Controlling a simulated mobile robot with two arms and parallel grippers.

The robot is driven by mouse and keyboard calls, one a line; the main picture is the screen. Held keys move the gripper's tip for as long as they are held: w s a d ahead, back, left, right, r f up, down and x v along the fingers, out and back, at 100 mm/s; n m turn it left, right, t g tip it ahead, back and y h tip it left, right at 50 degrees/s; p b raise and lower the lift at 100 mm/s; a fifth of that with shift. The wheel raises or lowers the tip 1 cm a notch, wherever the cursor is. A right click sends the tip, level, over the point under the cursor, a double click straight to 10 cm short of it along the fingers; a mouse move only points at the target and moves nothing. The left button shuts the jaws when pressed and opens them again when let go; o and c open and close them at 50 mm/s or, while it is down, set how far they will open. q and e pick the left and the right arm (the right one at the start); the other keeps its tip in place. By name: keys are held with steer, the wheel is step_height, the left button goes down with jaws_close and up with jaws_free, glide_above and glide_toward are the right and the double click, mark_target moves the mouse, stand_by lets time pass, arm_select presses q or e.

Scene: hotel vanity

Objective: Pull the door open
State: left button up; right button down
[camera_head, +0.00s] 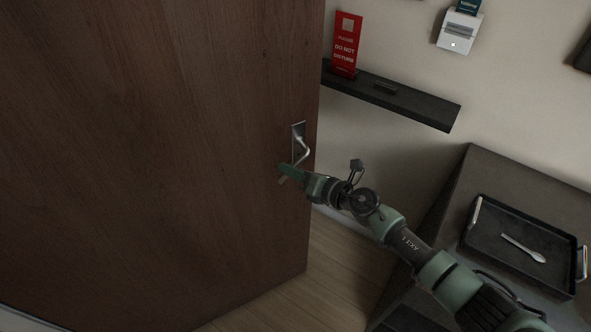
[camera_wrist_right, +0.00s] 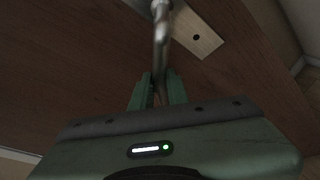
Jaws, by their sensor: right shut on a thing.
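The brown wooden door (camera_head: 170,150) fills the left half of the head view and stands ajar, its right edge apart from the wall. A metal lever handle (camera_head: 302,148) on a plate is near that edge. My right gripper (camera_head: 286,174) is at the handle's lower end. In the right wrist view the handle (camera_wrist_right: 161,40) runs down between the green fingers of my right gripper (camera_wrist_right: 158,92), which are shut on it. The fingers hide the handle's tip. My left gripper is not in view.
A dark shelf (camera_head: 400,98) with a red sign (camera_head: 346,44) is on the wall right of the door. A white card holder (camera_head: 459,32) hangs above. A black tray (camera_head: 480,240) with a spoon (camera_head: 523,248) lies on a dark counter at right. Wooden floor (camera_head: 335,262) shows beside the door.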

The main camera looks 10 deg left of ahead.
steer(key=shift+w+a+r, duration=0.2)
steer(key=shift+w+a, duration=0.1)
steer(key=shift+w, duration=0.15)
steer(key=c, duration=1.4)
jaws_free()
steer(key=shift+c, duration=0.2)
steer(key=shift+o, duration=0.2)
steer(key=shift+s, duration=0.25)
steer(key=shift+d, duration=0.2)
steer(key=shift+s+d, duration=0.1)
steer(key=shift+d, duration=0.1)
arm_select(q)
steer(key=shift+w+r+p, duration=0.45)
arm_select(e)
steer(key=v, duration=0.7)
steer(key=shift+s, duration=0.2)
